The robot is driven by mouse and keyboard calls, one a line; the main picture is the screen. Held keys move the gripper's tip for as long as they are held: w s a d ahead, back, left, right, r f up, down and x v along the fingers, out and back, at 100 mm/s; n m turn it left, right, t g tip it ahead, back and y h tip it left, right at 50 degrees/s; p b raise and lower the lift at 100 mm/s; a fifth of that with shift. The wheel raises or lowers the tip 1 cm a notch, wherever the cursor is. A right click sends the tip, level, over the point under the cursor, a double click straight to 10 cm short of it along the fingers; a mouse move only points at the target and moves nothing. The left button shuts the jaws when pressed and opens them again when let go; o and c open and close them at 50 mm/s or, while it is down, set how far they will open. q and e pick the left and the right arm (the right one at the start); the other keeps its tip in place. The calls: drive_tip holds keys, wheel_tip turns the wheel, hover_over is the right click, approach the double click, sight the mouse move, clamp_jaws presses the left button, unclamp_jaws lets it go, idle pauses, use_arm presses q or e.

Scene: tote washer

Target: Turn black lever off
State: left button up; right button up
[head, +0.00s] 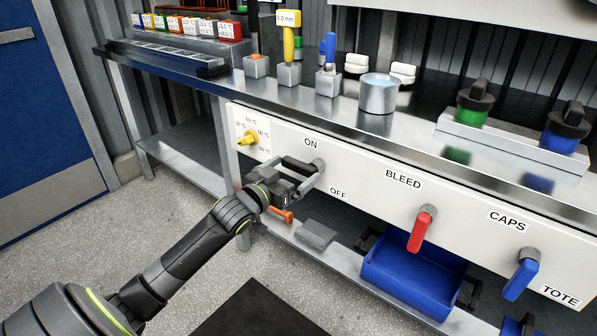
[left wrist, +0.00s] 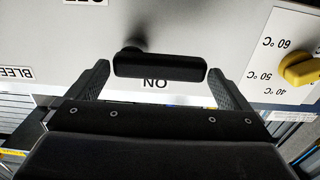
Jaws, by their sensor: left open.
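The black lever (head: 299,165) is on the white front panel (head: 365,190), between the ON label (head: 310,143) and the OFF label (head: 338,193). It lies nearly level and points left from its pivot, close to ON. My left gripper (head: 288,177) is open in front of the lever. In the left wrist view, the lever (left wrist: 160,67) lies lengthwise between the two spread fingers, one near each end. I cannot tell whether a finger touches it. My right gripper is not in view.
A yellow temperature knob (head: 246,139) is left of the lever. A red BLEED lever (head: 422,228) and a blue CAPS lever (head: 524,272) hang to the right. Below are an orange-handled item (head: 281,214), a grey block (head: 315,234) and a blue tote (head: 410,278).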

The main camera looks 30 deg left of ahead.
use_arm(q)
drive_tip(key=shift+w+d, duration=0.1)
drive_tip(key=shift+w, duration=1.35)
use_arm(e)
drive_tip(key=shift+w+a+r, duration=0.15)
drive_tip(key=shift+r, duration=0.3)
